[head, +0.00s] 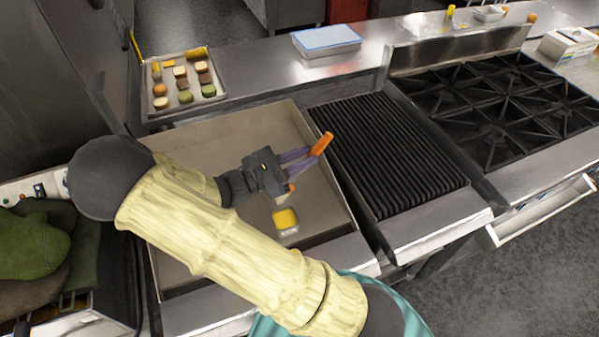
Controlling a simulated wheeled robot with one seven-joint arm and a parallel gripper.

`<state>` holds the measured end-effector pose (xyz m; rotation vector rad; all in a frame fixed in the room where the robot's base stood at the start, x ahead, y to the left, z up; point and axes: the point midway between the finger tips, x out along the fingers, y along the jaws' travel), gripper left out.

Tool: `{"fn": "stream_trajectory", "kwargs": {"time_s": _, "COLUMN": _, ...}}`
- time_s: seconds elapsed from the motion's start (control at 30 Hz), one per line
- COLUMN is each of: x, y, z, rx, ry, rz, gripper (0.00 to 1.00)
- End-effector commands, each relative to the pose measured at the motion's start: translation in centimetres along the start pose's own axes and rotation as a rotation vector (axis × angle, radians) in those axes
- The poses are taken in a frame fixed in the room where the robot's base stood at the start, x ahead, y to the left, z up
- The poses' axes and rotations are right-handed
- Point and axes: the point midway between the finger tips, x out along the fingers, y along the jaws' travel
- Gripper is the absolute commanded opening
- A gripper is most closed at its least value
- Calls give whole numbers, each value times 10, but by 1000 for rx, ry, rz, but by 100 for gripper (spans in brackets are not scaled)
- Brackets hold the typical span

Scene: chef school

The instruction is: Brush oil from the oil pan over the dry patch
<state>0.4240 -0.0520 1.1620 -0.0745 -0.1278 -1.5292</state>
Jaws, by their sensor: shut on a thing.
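My gripper (306,159) has purple fingers and is over the right part of a wide beige griddle pan. It is shut on a brush with an orange handle (322,143), whose end sticks up past the fingertips. A small light and orange piece shows below the gripper, perhaps the brush's lower end. The oil pan (285,219), a small pale dish with yellow in it, sits on the griddle (325,205) just below the gripper in the picture. I cannot make out the dry patch; my arm covers much of the griddle's left and front.
A ribbed black grill (390,150) adjoins the griddle on the right, with gas burners (500,100) beyond. A tray of small foods (205,100) stands at the back left. A blue-lidded container (326,40) is on the back counter. Green mitts (30,245) lie at the left.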

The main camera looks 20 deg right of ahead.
Motion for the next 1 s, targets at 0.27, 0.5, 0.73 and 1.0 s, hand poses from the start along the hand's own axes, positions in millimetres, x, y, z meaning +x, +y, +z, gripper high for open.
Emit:
{"fn": "stream_trajectory", "kwargs": {"time_s": 0.27, "x": -6, "y": -1, "z": -39, "rx": 0, "ry": -38, "rz": 4, "gripper": 0}}
{"fn": "stream_trajectory", "kwargs": {"time_s": 0.5, "x": -8, "y": -1, "z": -49, "rx": 2, "ry": -56, "rz": 6, "gripper": 0}}
{"fn": "stream_trajectory", "kwargs": {"time_s": 0.73, "x": -8, "y": -1, "z": -47, "rx": 2, "ry": -55, "rz": 6, "gripper": 0}}
{"fn": "stream_trajectory", "kwargs": {"time_s": 1.0, "x": -9, "y": -2, "z": -57, "rx": 2, "ry": -55, "rz": 6, "gripper": 0}}
